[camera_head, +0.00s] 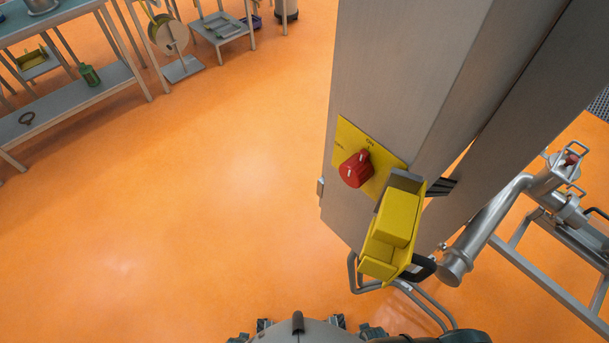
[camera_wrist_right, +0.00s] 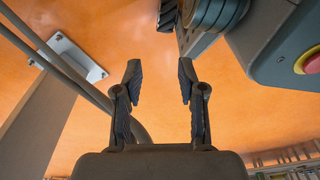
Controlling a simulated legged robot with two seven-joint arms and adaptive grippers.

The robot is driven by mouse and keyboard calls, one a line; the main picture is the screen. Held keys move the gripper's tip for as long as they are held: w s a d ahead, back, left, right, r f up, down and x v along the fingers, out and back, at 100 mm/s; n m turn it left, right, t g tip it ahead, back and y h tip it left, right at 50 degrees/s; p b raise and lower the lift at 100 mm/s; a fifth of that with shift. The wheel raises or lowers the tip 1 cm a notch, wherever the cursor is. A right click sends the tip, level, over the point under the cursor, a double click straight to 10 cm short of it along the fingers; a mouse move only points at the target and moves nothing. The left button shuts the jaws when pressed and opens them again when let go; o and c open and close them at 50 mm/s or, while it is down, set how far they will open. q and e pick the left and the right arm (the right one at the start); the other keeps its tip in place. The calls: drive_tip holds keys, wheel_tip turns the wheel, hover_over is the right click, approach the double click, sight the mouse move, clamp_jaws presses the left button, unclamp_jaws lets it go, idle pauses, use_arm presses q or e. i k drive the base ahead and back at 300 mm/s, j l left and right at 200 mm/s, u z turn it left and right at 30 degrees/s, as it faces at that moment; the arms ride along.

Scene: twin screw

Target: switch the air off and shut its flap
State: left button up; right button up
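A red rotary knob (camera_head: 355,169) sits on a yellow plate (camera_head: 345,138) on the grey cabinet face. Small lettering lies along the plate's top, apparently ON at the right. A white mark on the knob's upper edge appears to face that label. The yellow flap (camera_head: 397,217), a boxy cover, stands open to the right of the knob and leaves it uncovered. My right gripper (camera_wrist_right: 160,82) is open and empty in the right wrist view, with orange floor beyond its fingers. It is apart from knob and flap. I cannot make it out in the head view. My left gripper is not in view.
Bent metal tubes (camera_head: 355,275) stand below the flap. A steel pipe (camera_head: 485,225) and its frame are at the right. The tall grey cabinet (camera_head: 400,70) blocks the middle. Shelving (camera_head: 75,95) stands far left. The floor left of the cabinet is clear.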

sight(356, 171)
drive_tip(key=k+j+z, duration=0.15)
drive_tip(key=z, duration=0.2)
drive_tip(key=k+j+z, duration=0.1)
drive_tip(key=z, duration=0.25)
